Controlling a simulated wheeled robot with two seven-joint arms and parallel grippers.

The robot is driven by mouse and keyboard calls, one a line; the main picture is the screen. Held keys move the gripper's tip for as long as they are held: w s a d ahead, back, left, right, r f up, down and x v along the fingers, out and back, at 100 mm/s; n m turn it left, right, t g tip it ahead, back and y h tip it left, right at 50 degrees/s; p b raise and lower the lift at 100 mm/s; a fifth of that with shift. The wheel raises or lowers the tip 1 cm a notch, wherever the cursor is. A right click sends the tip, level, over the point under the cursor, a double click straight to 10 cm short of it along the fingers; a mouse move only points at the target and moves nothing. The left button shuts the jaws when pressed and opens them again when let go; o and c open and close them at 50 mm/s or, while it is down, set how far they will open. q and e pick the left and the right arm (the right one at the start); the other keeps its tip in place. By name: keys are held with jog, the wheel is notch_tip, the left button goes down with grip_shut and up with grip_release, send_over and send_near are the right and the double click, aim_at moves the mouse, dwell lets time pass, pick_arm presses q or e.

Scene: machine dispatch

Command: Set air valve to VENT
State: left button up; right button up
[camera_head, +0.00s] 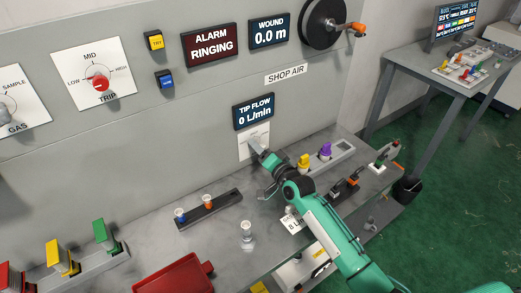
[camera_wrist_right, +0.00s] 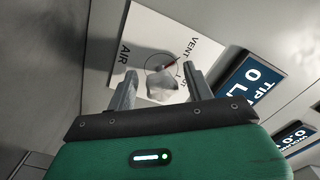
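The air valve plate (camera_head: 246,151) is a white panel under the TIP FLOW display, mostly behind my right gripper in the head view. In the right wrist view the white plate (camera_wrist_right: 141,30) carries the words AIR, VENT and a partly hidden third label. Its grey knob (camera_wrist_right: 160,83) sits between the fingers and has a thin red mark pointing up and right, roughly toward the VENT side. My right gripper (camera_wrist_right: 160,90) is open, with one finger on each side of the knob; contact cannot be told. In the head view my right gripper (camera_head: 259,151) is at the plate. My left gripper is out of view.
The TIP FLOW display (camera_head: 254,111) reads 0 L/min. The ALARM display (camera_head: 211,45) reads RINGING. On the bench below stand a dark rack (camera_head: 209,209), a clear vessel (camera_head: 247,231), a red tray (camera_head: 173,278) and yellow and purple-topped items on the right.

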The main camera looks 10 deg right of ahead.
jog(key=b+v, duration=0.2)
jog(key=v, duration=1)
jog(key=shift+s+d+f+b, duration=0.1)
jog(key=shift+s+d+b, duration=0.05)
jog(key=shift+s+b, duration=0.2)
jog(key=shift+s+d, duration=0.2)
jog(key=shift+s, duration=0.3)
jog(key=shift+s, duration=0.1)
